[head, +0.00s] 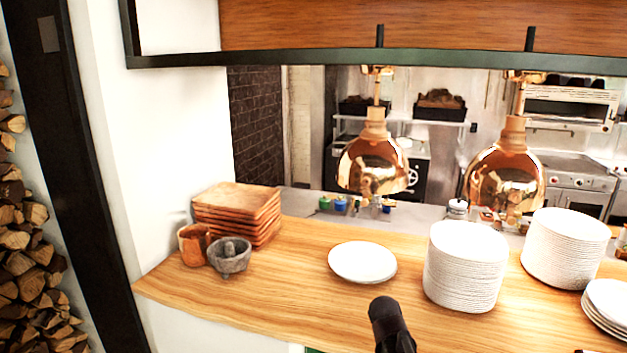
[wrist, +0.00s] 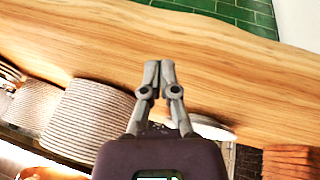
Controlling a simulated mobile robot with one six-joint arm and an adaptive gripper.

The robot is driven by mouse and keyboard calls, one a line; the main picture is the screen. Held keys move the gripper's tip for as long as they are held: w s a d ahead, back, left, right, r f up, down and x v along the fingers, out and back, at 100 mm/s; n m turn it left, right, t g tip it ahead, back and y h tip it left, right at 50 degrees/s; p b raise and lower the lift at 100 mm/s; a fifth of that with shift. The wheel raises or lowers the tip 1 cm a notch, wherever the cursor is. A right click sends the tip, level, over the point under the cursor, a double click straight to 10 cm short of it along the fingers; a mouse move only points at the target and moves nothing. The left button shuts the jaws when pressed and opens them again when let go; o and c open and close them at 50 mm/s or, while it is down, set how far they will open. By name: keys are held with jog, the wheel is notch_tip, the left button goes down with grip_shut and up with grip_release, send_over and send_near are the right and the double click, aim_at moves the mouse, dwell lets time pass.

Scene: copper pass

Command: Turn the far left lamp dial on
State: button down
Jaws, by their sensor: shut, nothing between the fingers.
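Two copper heat lamps hang over the pass in the head view, the left one (head: 373,163) and the right one (head: 505,180). I cannot make out any lamp dial in either view. My gripper (wrist: 159,70) shows in the wrist view with its fingers together and nothing between them. It is over the wooden counter (wrist: 220,70), apart from the lamps. In the head view a dark part of my arm rises at the bottom edge, in front of the counter; my fingertips cannot be told there.
On the counter stand wooden trays (head: 236,213), a clay cup (head: 193,244), a stone mortar (head: 230,257), a flat plate (head: 362,262) and tall plate stacks (head: 466,268) (head: 566,250). A dark rail (head: 300,58) crosses above. Counter is bare front left.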

jog(key=s+a+f+n+g+y+b, duration=0.1)
jog(key=s+a+f+g+y+b, duration=0.1)
jog(key=s+a+f, duration=0.3)
jog(key=s+g+y, duration=0.1)
jog(key=s, duration=0.3)
jog(key=shift+f+n+y+b, duration=0.2)
jog(key=shift+n+y+b, duration=0.15)
jog(key=shift+n+y, duration=0.05)
